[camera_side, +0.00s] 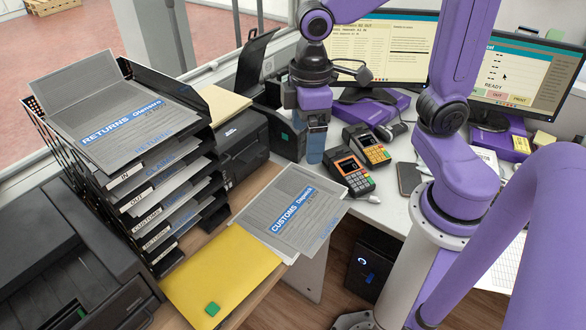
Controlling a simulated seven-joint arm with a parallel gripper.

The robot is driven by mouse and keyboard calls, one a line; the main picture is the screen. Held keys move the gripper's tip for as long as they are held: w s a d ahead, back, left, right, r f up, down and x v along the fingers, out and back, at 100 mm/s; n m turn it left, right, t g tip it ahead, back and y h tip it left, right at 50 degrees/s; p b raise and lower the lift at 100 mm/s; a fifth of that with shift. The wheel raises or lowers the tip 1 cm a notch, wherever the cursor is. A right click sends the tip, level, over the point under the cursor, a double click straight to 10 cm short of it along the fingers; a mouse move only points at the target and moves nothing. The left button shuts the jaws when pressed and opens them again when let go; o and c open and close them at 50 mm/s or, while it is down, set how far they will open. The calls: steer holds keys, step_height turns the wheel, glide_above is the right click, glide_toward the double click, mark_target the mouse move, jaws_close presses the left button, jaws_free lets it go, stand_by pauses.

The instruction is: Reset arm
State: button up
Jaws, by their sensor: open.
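My gripper (315,150) hangs from my purple arm at the upper middle, pointing down over the counter. It is seen nearly side-on, with its blue-grey fingers open and no object visible in them. It is just left of two card terminals, the nearer one (350,174) and the farther one (368,146), and in front of a black device. It appears apart from the terminals. A grey "CUSTOMS" sleeve (292,212) lies at the counter's front edge, below the gripper in the picture. A grey "RETURNS" sleeve (120,115) lies on top of the tray stack.
A black labelled tray stack (165,215) stands at left, beside a large black printer (70,265). A yellow folder (220,275) lies partly under the CUSTOMS sleeve. A label printer (240,145) stands behind. Two monitors (395,45) (530,75) stand at the back. A dark computer (373,262) sits below the counter.

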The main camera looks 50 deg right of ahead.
steer(key=s+d+f+n, duration=0.2)
steer(key=s+d, duration=0.1)
steer(key=s, duration=0.9)
steer(key=shift+d+n, duration=0.35)
steer(key=shift+n, duration=0.05)
steer(key=shift+w, duration=0.1)
stand_by(0.5)
